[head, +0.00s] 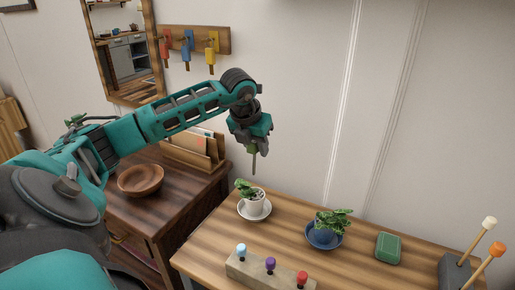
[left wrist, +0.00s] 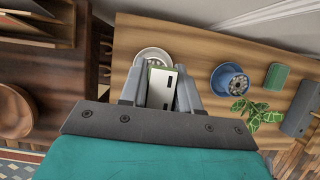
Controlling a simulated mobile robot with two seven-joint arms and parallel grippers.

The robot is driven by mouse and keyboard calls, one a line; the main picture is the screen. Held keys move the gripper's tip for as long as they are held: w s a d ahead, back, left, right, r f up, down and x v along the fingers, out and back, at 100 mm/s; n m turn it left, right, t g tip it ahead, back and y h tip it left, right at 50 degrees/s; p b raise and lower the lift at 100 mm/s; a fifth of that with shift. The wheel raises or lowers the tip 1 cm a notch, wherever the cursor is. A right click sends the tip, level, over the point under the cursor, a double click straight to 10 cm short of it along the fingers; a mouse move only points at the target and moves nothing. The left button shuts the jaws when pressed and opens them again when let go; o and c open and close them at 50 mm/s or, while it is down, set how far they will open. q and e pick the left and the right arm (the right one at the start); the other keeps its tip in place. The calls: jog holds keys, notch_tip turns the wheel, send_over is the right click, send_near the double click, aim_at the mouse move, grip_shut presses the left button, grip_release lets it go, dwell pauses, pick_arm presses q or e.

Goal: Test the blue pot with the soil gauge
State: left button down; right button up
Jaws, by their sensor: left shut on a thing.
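The blue pot (head: 324,238) stands on a blue saucer on the plank table and holds a leafy plant. It also shows in the left wrist view (left wrist: 229,79), right of my gripper. My left gripper (head: 251,143) is shut on the soil gauge (left wrist: 161,88), which has a pale face and green edge. The gauge's thin probe (head: 254,163) points down, in the air above and behind the white pot (head: 255,208), left of the blue pot. In the wrist view the gauge hides part of the white pot's saucer (left wrist: 153,52). My right gripper is not in view.
A green box (head: 388,248) lies right of the blue pot. A grey block (head: 455,270) with two knobbed sticks stands at the right. A wooden block (head: 270,272) with coloured knobs is at the front. A darker side table holds a wooden bowl (head: 141,181) and a letter rack (head: 190,157).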

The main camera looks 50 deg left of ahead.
pick_arm(q)
jog(key=shift+r+p, duration=1.55)
jog(key=shift+r, duration=0.75)
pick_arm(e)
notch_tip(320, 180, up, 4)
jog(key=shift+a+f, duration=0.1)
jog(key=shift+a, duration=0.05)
pick_arm(q)
jog(key=shift+f, duration=0.1)
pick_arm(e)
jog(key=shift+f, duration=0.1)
